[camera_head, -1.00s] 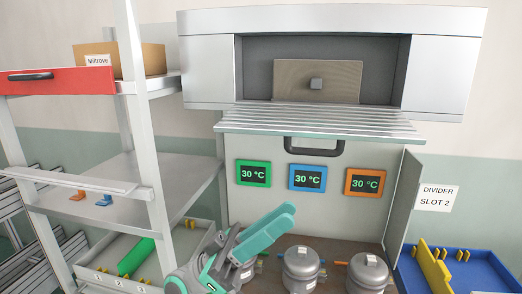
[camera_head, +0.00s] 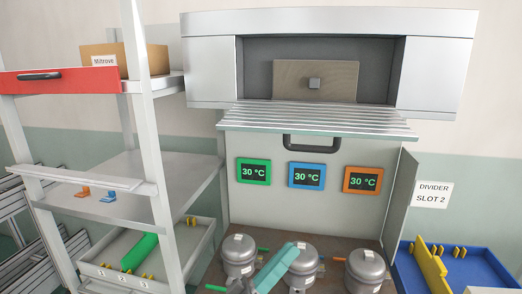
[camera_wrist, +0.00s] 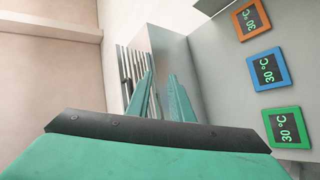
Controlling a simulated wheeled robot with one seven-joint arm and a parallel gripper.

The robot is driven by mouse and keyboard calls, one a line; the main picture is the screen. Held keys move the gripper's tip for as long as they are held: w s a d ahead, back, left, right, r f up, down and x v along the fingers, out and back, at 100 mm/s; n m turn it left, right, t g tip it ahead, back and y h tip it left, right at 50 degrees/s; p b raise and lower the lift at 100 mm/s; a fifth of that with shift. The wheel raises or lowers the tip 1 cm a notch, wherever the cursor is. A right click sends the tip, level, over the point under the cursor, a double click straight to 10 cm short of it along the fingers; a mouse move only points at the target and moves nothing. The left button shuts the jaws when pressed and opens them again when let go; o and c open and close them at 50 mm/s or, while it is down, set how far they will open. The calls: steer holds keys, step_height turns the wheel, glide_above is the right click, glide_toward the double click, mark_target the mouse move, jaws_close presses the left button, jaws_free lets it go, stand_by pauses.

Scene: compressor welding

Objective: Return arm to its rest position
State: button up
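My gripper (camera_head: 277,268) shows at the bottom middle of the head view as a teal finger in front of the compressors. In the wrist view my gripper (camera_wrist: 160,77) has its two teal fingers apart, with nothing between them. Most of my arm is outside the head view. Three grey compressors stand in a row on the brown bench: the left one (camera_head: 238,253), the middle one (camera_head: 302,252), partly behind the finger, and the right one (camera_head: 367,268).
The shelf rack (camera_head: 150,185) stands to the left, with a grey tray (camera_head: 185,250) low down. Three temperature displays, green (camera_head: 254,172), blue (camera_head: 307,175) and orange (camera_head: 362,181), read 30 °C. A blue tray (camera_head: 480,268) with a yellow divider (camera_head: 430,268) is at right.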

step_height(320, 180, down, 17)
steer(key=n+t+y, duration=0.4)
steer(key=n+y, duration=0.3)
steer(key=y, duration=0.2)
steer(key=s+a+f+n+y, duration=0.1)
steer(key=s+a+f+y, duration=0.1)
steer(key=s+f+y, duration=0.35)
steer(key=s+a+f+n+y, duration=0.1)
steer(key=s+a+f+y, duration=0.15)
steer(key=f, duration=0.65)
steer(key=s+a+f+m+g+y, duration=0.1)
steer(key=s+f+y, duration=0.15)
steer(key=s, duration=0.55)
steer(key=s+a+f+m+g+y, duration=0.15)
steer(key=s+f, duration=0.25)
steer(key=s, duration=0.4)
steer(key=s+d+r+m, duration=0.1)
steer(key=s+r, duration=0.1)
steer(key=s, duration=0.4)
steer(key=s+d+r+m, duration=0.1)
steer(key=s+r+m, duration=0.1)
steer(key=s, duration=0.4)
steer(key=shift+s+r, duration=0.15)
steer(key=shift+r, duration=0.4)
